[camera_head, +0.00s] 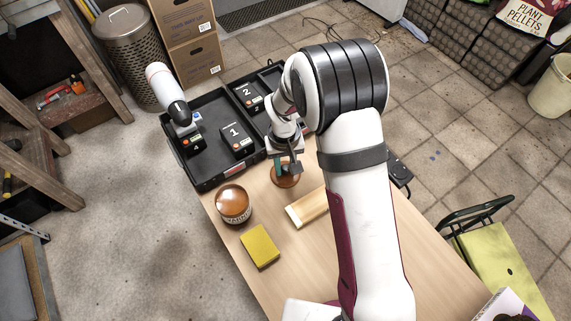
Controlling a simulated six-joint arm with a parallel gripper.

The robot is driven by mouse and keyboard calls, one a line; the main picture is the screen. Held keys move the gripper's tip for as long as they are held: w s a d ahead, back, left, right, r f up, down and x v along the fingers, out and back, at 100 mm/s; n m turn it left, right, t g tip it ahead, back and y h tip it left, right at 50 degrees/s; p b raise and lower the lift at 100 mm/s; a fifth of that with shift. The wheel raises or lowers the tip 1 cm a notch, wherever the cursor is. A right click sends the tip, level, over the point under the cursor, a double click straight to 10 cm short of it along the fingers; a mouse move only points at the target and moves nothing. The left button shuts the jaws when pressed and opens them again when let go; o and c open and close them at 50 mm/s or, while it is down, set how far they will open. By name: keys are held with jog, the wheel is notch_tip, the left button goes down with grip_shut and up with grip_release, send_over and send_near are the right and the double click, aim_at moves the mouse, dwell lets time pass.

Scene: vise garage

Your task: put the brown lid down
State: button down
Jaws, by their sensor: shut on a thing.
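The brown lid (284,180) is a round disc in my gripper (287,168), close over the wooden table beside the black tray. My gripper is shut on it from above, and the fingers hide part of it. I cannot tell whether the lid touches the table.
A yellow sponge-like block (260,247) and a wooden-backed brush-like piece (307,208) lie near the jar. My arm covers much of the table's right side.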

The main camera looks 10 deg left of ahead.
aim_at(284, 168)
jog(key=c, duration=0.6)
grip_release()
jog(key=shift+f, duration=0.15)
jog(key=shift+c, duration=0.2)
notch_tip(284, 168, up, 11)
jog(key=s+d+r+m, duration=0.3)
jog(key=s+d+r, duration=0.2)
jog(key=d+r, duration=0.2)
jog(key=s+d+r+m+y, duration=0.1)
jog(key=s+d+m, duration=0.2)
jog(key=s, duration=0.6)
jog(key=s+d+r+m+y, duration=0.1)
jog(key=s+d+m, duration=0.3)
jog(key=s, duration=0.5)
jog(key=shift+s+d+r, duration=0.3)
jog(key=shift+d+r, duration=0.05)
jog(key=shift+r, duration=0.15)
